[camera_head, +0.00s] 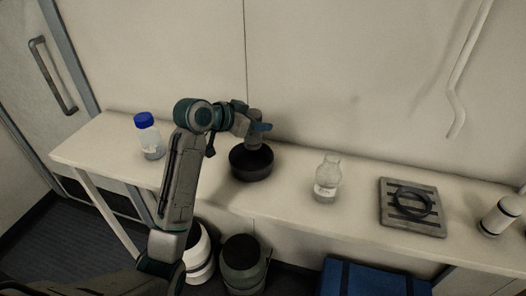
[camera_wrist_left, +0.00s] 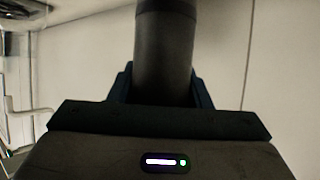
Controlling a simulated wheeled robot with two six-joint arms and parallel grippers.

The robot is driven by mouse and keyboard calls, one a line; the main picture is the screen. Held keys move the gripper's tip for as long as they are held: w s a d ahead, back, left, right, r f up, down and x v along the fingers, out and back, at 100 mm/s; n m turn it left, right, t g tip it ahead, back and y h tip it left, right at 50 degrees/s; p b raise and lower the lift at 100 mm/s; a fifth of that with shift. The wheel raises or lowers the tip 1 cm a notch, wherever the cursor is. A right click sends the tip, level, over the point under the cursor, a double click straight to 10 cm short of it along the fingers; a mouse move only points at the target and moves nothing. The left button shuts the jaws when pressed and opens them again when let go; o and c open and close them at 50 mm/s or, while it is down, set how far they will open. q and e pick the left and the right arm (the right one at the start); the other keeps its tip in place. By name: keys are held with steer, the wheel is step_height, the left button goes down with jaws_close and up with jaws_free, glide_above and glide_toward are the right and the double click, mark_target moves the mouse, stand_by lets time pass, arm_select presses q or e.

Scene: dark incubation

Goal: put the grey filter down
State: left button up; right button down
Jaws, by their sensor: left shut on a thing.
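The grey filter (camera_head: 254,142) is a dark grey cylinder held upright in my left gripper (camera_head: 257,128). In the left wrist view the filter (camera_wrist_left: 165,50) stands between the two fingers, which are shut on it. In the head view its lower end overlaps the mouth of a round black bowl (camera_head: 250,174) on the white bench (camera_head: 285,202). I cannot tell whether it touches the bowl. My right gripper is not in view.
A blue-capped bottle (camera_head: 148,135) stands left on the bench. A clear flask (camera_head: 327,179) stands right of the bowl, then a slatted plate with a black ring (camera_head: 412,206) and a white bottle (camera_head: 501,215). Bare bench shows between bowl and flask.

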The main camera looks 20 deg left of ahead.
mark_target(255, 146)
arm_select(q)
steer(key=f, duration=0.2)
steer(key=s+f, duration=0.1)
steer(key=shift+a+f+p, duration=0.3)
steer(key=shift+a+p, duration=0.05)
steer(key=shift+p, duration=0.05)
steer(key=f, duration=0.2)
steer(key=f+p, duration=0.1)
steer(key=f, duration=0.1)
steer(key=shift+w+d, duration=0.2)
steer(key=shift+w, duration=0.05)
steer(key=shift+s+a, duration=0.1)
steer(key=shift+f, duration=0.15)
steer(key=o, duration=1)
steer(key=shift+o, duration=0.2)
